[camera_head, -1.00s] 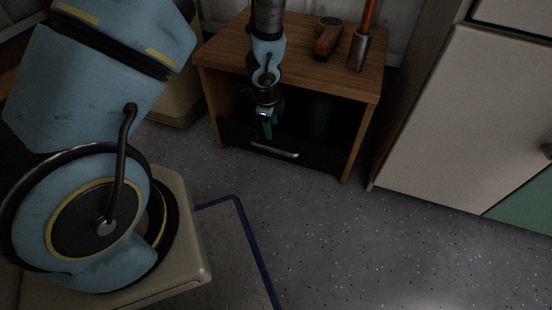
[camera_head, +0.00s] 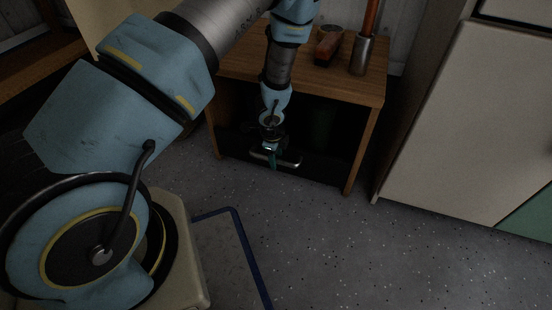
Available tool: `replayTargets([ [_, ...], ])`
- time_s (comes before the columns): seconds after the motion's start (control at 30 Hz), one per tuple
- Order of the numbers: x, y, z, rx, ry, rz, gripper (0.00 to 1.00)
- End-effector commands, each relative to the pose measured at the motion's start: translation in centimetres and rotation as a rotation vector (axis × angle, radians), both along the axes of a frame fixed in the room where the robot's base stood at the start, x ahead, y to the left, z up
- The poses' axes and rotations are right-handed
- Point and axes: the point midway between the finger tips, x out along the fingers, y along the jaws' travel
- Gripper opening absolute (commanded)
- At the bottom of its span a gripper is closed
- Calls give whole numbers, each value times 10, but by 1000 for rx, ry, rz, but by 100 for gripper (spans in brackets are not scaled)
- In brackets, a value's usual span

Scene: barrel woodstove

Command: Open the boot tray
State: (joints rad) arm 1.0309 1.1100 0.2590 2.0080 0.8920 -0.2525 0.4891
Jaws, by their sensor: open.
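The boot tray (camera_head: 318,171) is a dark, low drawer-like front at the bottom of a wooden cabinet. Its pale metal bar handle (camera_head: 289,163) runs across the front. My gripper (camera_head: 272,163) reaches down in front of the cabinet opening and overlaps the handle in the picture, near the handle's left part. Its teal fingers are open. I cannot tell whether they touch the handle or stand around it. The fingers hide part of the handle.
The wooden cabinet (camera_head: 343,85) carries a brush-like item (camera_head: 328,47) and a metal cup (camera_head: 360,55) with a wooden stick. A pale cupboard (camera_head: 455,130) stands at the right. The speckled floor (camera_head: 340,250) in front is clear. A blue-edged mat (camera_head: 238,232) lies near my base.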

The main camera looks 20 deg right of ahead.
Motion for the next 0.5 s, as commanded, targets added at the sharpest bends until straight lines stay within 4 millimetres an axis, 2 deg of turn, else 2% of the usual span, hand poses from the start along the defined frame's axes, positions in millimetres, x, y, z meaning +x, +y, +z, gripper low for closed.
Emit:
replayTargets([
  [0.2,0,0,0,0,0,0,56],
  [0.5,0,0,0,0,0,0,22],
])
